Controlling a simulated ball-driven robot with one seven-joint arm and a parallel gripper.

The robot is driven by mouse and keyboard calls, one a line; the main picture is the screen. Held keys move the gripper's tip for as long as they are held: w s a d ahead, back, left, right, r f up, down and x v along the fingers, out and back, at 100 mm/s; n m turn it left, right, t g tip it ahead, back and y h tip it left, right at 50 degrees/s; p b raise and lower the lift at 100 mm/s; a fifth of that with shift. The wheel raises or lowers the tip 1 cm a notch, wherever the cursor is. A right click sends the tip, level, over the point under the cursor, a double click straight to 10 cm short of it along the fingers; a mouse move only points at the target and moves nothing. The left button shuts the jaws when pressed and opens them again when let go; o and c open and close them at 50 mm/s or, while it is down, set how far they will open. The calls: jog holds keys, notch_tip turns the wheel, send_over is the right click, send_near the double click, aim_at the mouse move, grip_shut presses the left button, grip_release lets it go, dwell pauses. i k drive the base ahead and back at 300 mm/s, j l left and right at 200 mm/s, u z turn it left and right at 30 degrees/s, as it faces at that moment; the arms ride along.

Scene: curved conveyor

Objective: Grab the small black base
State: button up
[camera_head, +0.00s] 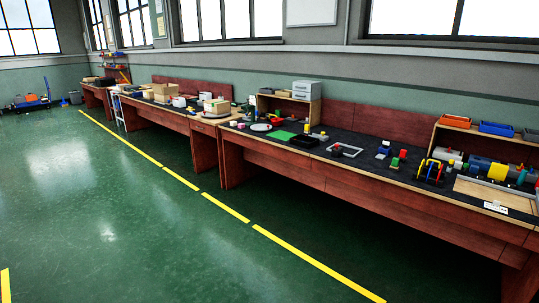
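I cannot single out the small black base for certain in the head view. A small black tray-like piece (304,141) lies on the dark top of the long workbench (330,185), right of a green mat (279,136). Farther right on the same bench, a dark item with red, yellow and blue parts (430,171) stands near a wooden board; its base is too small to make out. My gripper is not in view.
The bench also holds a grey frame (345,151), small coloured blocks (397,160) and a wooden shelf with bins (490,135) at right. Another bench with boxes (160,92) stands farther back. Green floor (110,220) with a yellow line (310,259) is clear in front.

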aim_at(303, 140)
jog(key=i, duration=2.55)
